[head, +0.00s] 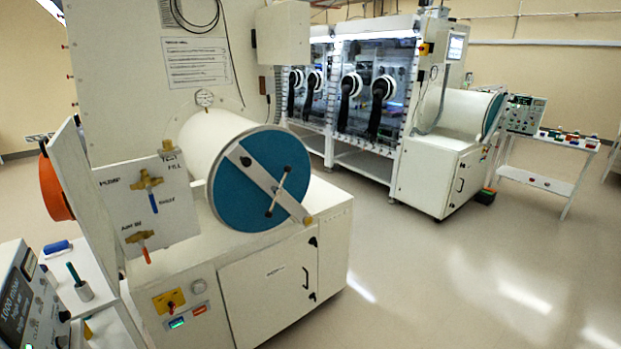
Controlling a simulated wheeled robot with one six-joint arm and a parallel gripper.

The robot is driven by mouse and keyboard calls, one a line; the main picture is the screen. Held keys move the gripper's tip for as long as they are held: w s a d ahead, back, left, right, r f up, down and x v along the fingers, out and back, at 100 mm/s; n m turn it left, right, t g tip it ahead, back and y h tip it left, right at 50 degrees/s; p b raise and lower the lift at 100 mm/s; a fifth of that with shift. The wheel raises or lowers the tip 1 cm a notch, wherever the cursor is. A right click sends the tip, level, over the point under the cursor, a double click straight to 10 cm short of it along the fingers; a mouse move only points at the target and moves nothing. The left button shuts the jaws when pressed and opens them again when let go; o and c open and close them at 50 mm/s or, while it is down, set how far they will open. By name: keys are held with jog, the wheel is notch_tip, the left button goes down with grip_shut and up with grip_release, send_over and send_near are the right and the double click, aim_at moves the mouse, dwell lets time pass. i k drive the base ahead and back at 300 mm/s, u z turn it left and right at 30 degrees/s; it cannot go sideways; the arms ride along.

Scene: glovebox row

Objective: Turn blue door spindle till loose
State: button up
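The blue door (240,195) is a round disc closing the near end of a white cylinder (212,135) on a white cabinet. A pale metal bar (262,180) crosses the door diagonally from upper left to lower right. The spindle (278,190) stands at the middle of this bar. It has a thin tilted cross handle with a dark knob at its upper end. Whether the spindle is tight or loose cannot be seen. My gripper is not in view.
A valve panel (150,205) with blue and red levers stands left of the door. A bench instrument (28,300) is at lower left. Another chamber with a blue-green door (492,115) and a side table (565,140) are behind. The floor (450,275) at right is clear.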

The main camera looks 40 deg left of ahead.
aim_at(278, 191)
jog(key=i, duration=0.55)
jog(key=u, duration=2.3)
jog(key=i, duration=1.15)
